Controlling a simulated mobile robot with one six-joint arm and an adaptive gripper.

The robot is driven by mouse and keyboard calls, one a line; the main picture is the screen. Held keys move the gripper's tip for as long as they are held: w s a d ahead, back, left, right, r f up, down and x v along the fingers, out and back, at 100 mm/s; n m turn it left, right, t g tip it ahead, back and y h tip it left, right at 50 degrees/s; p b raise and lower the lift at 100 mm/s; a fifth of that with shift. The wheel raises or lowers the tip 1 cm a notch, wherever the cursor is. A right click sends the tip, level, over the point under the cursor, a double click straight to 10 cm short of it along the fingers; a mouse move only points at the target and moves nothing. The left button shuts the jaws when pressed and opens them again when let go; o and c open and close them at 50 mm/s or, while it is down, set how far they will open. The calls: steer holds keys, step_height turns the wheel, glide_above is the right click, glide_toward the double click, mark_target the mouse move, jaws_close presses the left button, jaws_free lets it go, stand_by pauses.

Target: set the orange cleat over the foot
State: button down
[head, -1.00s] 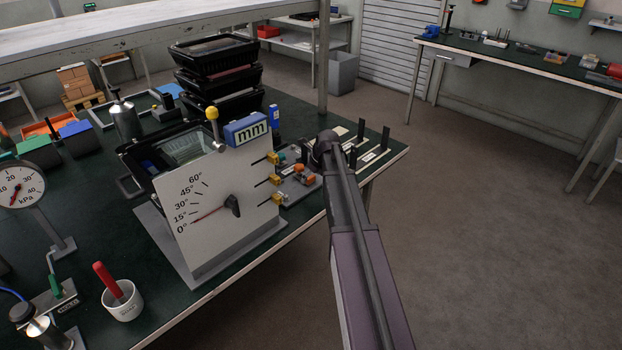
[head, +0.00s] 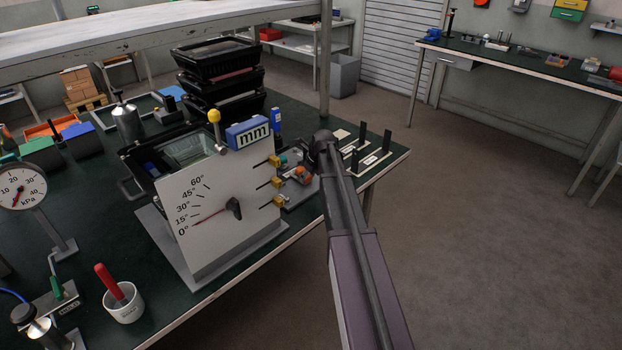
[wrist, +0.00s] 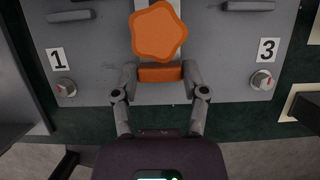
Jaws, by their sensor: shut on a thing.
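In the wrist view, my gripper (wrist: 160,76) is shut on an orange block (wrist: 160,73), which I take to be part of the orange cleat. Right beyond it is an orange rounded five-sided piece (wrist: 158,32) over a pale strip on a grey panel. I cannot tell whether block and five-sided piece are joined. No foot can be made out; it may be hidden under the orange parts.
The panel carries labels 1 (wrist: 58,59) and 3 (wrist: 268,50), with a round knob beside each and grey bars above. In the head view, a white angle-dial board (head: 215,200) with yellow knobs stands close left. Black uprights (head: 386,139) stand right.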

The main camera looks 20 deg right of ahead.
steer(key=shift+s, duration=0.1)
steer(key=shift+c, duration=0.6)
jaws_free()
